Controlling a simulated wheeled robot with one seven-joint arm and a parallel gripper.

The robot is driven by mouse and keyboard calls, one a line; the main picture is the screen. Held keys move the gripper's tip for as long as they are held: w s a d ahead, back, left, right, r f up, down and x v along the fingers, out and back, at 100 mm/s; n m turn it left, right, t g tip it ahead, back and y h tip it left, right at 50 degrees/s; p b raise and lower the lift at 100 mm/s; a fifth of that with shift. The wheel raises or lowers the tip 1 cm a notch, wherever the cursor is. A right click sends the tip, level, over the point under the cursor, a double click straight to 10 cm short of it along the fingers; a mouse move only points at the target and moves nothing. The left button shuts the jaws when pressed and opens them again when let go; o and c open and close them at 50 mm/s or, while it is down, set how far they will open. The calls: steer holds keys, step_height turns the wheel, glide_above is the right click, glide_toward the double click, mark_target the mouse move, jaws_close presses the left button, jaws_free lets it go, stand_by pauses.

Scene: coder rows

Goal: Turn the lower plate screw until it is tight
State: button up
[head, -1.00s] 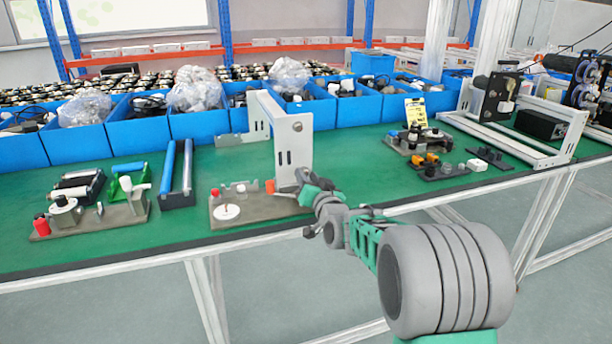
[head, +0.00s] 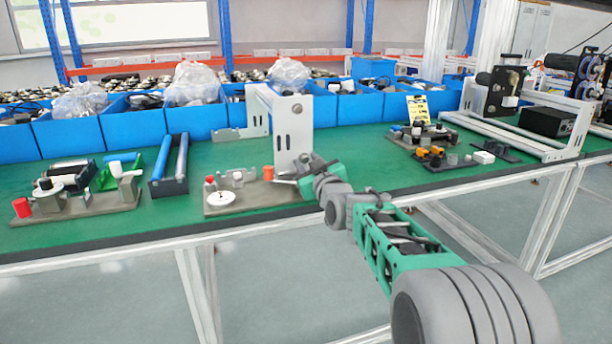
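An upright pale plate (head: 291,140) stands on the green bench, with a dark round spot (head: 297,108) near its top. My gripper (head: 298,172) is at the plate's lower right part, in front of its foot. The lower plate screw cannot be made out clearly; a small dark detail (head: 304,157) shows low on the plate, right beside my gripper. At this size I cannot tell whether the fingers touch it or how far apart they are.
A fixture base (head: 255,203) with a white disc (head: 221,198) and red and orange caps lies left of my gripper. Another fixture (head: 75,203) is at the far left. Blue bins (head: 135,131) line the back. Bare green bench (head: 355,160) lies to the right.

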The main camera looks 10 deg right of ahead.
steer(key=shift+f+n+b, duration=0.25)
steer(key=shift+n+b, duration=0.1)
steer(key=shift+n, duration=0.15)
steer(key=shift+r+n, duration=0.3)
steer(key=shift+f+b, duration=0.1)
steer(key=shift+b, duration=0.2)
jaws_close()
